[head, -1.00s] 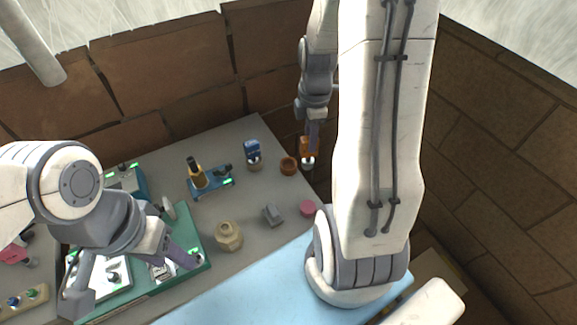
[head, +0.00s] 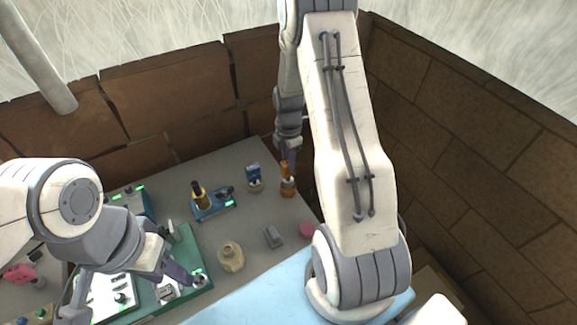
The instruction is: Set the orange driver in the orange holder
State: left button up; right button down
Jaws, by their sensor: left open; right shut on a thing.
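The orange driver (head: 285,168) is upright at the back of the grey table in the head view. My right gripper (head: 287,160) is shut on its top, reaching down from above. The orange holder (head: 288,190) is directly under the driver. The driver's lower end meets the holder's top in the picture; I cannot tell how deep it sits. The gripper's fingers are small and partly hidden by my arm. My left gripper (head: 128,290) is open at the lower left, over the green board (head: 205,262), with nothing between its fingers.
A blue stand with a black-and-yellow item (head: 201,195), a tan pot (head: 230,257), a grey block (head: 273,236) and a pink disc (head: 306,230) are nearby. Brown walls (head: 180,80) close off the back.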

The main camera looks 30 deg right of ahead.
notch_tip(320, 180, down, 4)
jog(key=shift+w+r+p, duration=0.1)
jog(key=shift+r+p, duration=0.1)
jog(key=shift+p, duration=0.7)
jog(key=shift+f, duration=0.3)
jog(key=shift+f, duration=0.15)
jog(key=c, duration=0.6)
grip_release()
